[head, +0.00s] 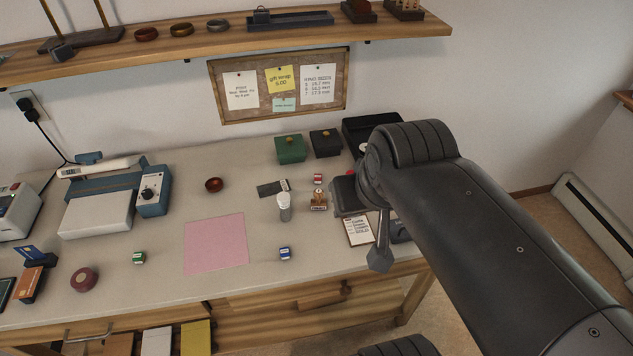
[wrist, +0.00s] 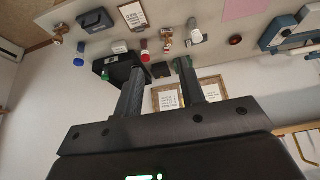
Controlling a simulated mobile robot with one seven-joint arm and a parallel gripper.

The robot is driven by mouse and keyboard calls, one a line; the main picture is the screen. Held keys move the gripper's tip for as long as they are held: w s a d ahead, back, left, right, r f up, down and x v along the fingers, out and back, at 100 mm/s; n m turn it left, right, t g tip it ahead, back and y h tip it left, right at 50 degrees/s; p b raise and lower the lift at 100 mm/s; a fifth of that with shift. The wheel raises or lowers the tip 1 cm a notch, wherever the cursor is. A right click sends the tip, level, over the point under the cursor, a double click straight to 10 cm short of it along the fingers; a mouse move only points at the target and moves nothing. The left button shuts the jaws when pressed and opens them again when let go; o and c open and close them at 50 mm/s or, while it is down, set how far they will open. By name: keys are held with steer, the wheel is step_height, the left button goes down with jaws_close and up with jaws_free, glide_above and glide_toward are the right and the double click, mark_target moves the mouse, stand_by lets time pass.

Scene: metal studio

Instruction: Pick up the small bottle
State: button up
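The small bottle (head: 284,207), pale with a light cap, stands upright on the workbench (head: 120,300), right of the pink sheet. In the wrist view, which is upside down, a pale bottle (wrist: 195,31) shows near the top, apart from the fingers. My gripper (wrist: 160,68) is open, with its two fingers apart and nothing seen between them. In the head view my arm hides much of the gripper; a dark finger (head: 380,256) shows near the bench's right end, right of the bottle.
A wooden stamp (head: 318,201) and a small red-and-white item (head: 318,179) stand close right of the bottle. A dark flat piece (head: 271,188) lies behind it. A small blue item (head: 285,254) is in front. Green (head: 291,149) and black (head: 325,143) boxes stand at the back.

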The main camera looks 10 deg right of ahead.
steer(key=shift+o, duration=0.2)
steer(key=shift+o, duration=1.1)
steer(key=g, duration=0.6)
glide_above(284, 248)
step_height(284, 248, down, 20)
steer(key=shift+f, duration=5.05)
steer(key=shift+c, duration=0.6)
jaws_close()
